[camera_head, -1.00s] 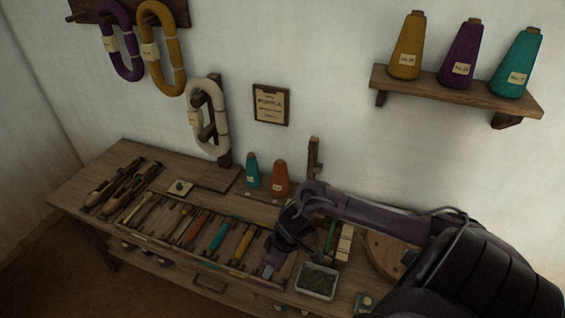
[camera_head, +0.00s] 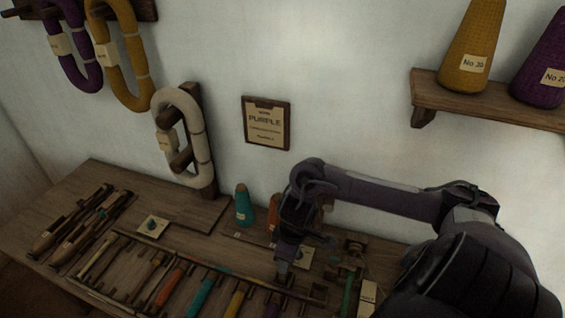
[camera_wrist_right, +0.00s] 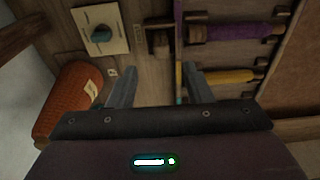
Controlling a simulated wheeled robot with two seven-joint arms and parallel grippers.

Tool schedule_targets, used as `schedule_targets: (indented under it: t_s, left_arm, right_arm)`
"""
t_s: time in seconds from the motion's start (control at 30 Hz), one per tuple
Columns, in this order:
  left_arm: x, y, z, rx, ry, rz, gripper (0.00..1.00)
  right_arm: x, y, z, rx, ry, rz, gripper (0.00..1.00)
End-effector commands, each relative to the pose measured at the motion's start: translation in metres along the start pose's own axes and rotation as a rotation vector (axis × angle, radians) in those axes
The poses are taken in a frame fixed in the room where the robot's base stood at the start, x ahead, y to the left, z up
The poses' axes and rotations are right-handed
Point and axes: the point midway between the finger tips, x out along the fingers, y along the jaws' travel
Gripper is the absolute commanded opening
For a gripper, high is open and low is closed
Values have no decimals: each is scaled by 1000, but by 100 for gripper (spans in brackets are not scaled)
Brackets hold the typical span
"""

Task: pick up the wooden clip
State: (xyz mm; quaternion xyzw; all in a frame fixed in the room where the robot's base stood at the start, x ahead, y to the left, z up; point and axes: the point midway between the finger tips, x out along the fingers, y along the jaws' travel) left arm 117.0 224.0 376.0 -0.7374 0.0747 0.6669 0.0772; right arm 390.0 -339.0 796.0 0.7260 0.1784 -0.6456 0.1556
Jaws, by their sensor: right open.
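My right gripper (camera_head: 283,270) is low over the workbench, beside the back edge of the bobbin tray. In the right wrist view its two fingers (camera_wrist_right: 162,88) are apart, with only bench top and a thin tray edge showing between them. A small dark wooden piece (camera_wrist_right: 158,42), which looks like the wooden clip, lies just beyond the fingertips. It lies between a pale card with a teal knob (camera_wrist_right: 101,32) and the tray edge, and the fingers do not touch it. I cannot make the piece out clearly in the head view. My left gripper is not in view.
An orange cone (camera_wrist_right: 72,98) stands close to the fingers; a teal cone (camera_head: 243,207) stands left of my arm. The tray holds purple (camera_wrist_right: 238,32) and yellow (camera_wrist_right: 232,76) bobbins. Shuttles (camera_head: 72,225) lie at the bench's left. A shelf (camera_head: 480,98) hangs at upper right.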

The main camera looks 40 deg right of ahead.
Motion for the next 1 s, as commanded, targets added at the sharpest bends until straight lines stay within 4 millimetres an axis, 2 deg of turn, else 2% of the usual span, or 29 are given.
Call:
schedule_targets:
  t_s: [0.07,0.4,0.7,1.0]
  left_arm:
    - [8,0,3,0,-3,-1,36]
    - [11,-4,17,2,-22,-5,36]
    - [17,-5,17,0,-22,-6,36]
    - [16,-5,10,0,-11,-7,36]
  right_arm:
    - [8,0,1,-1,0,0,45]
    - [41,-3,2,1,-1,-3,45]
    - [82,-7,4,1,0,-2,45]
    - [84,-6,3,0,1,0,44]
